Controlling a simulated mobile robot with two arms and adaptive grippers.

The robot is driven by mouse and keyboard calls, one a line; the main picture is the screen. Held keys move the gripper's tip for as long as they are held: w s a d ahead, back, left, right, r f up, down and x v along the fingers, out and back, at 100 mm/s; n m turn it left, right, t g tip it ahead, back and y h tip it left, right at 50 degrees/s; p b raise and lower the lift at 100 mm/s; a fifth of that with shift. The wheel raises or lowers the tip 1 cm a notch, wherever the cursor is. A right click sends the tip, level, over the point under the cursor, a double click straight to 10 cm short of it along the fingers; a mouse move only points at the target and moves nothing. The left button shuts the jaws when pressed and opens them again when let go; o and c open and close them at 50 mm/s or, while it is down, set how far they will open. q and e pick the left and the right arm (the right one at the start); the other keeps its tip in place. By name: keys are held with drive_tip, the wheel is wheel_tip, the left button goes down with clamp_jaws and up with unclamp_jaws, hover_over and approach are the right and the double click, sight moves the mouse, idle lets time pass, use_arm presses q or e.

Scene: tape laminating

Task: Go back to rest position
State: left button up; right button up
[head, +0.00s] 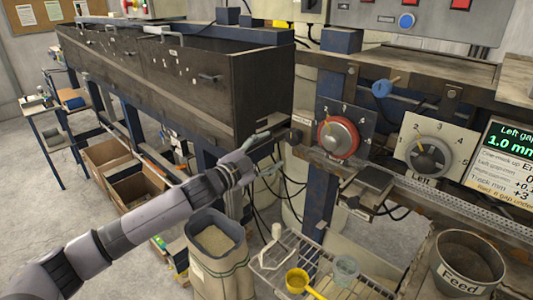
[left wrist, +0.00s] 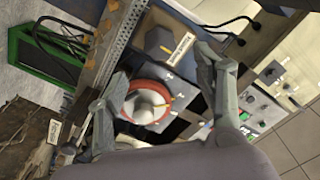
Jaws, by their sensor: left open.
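My left gripper (head: 272,152) is open and empty, in front of the machine, to the left of the red-ringed dial (head: 338,137). Its arm reaches in from the lower left. In the left wrist view my left gripper (left wrist: 161,64) has its two fingers spread wide, and the red-ringed dial (left wrist: 148,103) shows between and beyond them. In the head view a clear gap separates the fingers from the dial. My right gripper is not in view.
A grey dial labelled Left (head: 428,157) and a readout screen (head: 505,155) are at the right. Below stand an open sack of granules (head: 215,262), a wire rack with a yellow scoop (head: 297,281), and a Feed bucket (head: 468,265). A long dark cabinet (head: 180,75) stands behind the arm.

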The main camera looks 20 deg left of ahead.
use_arm(q)
drive_tip(key=shift+s, duration=0.15)
idle(0.3)
